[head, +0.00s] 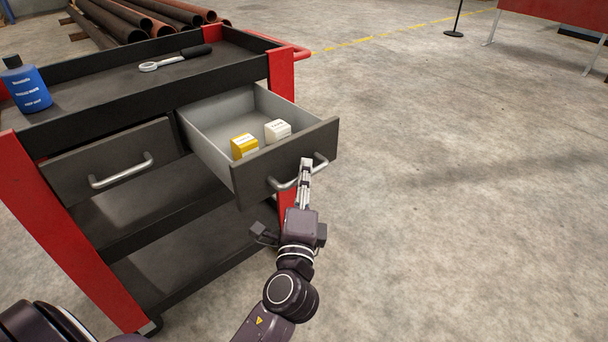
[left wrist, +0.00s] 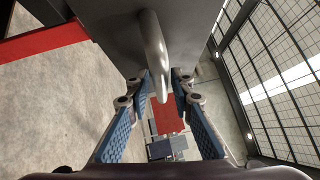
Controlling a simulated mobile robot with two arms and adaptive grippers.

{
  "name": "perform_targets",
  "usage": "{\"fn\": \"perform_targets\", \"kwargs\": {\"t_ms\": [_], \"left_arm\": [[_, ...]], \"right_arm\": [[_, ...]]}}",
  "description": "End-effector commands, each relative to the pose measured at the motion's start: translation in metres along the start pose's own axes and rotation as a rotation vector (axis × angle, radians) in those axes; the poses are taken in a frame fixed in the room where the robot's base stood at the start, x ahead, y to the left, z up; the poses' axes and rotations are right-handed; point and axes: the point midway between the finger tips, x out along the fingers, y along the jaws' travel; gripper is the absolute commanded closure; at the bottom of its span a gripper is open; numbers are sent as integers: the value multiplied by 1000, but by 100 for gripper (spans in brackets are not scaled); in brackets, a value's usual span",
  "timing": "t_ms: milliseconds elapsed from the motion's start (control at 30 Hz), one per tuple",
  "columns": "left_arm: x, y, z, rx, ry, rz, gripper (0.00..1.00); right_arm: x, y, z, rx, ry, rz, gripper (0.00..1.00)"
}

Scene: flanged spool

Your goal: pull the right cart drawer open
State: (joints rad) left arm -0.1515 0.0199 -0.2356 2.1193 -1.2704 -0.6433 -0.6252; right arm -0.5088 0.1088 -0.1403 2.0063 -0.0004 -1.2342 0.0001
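The cart's right drawer (head: 285,158) stands pulled well out, its grey inside showing. It holds a yellow-and-white box (head: 244,146) and a white box (head: 277,131). My left gripper (head: 305,170) is at the bar handle (head: 320,163) on the drawer's front. Whether a finger touches the bar cannot be told. My right gripper is out of view.
The cart's left drawer (head: 110,168) is closed. A blue bottle (head: 27,88) and a ratchet wrench (head: 175,60) are on the cart's top tray (head: 110,92). Rusty pipes (head: 125,20) lie behind. The concrete floor (head: 460,200) to the right is clear.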

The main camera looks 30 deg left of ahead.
Motion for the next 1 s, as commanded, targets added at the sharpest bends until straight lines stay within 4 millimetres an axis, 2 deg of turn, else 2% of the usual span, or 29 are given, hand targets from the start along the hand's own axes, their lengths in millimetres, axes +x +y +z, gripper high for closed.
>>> {"fn": "perform_targets", "kwargs": {"t_ms": [300, 467, 800, 1000], "left_arm": [[0, -1, 0, 0, 0, -1, 71], [-11, 0, 0, 0, 1, 1, 71], [-74, 1, 0, 1, 1, 3, 71], [-105, 1, 0, 2, 2, 2, 71]], "right_arm": [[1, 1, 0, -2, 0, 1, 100], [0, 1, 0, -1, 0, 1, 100], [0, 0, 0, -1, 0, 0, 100], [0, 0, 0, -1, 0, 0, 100]]}}
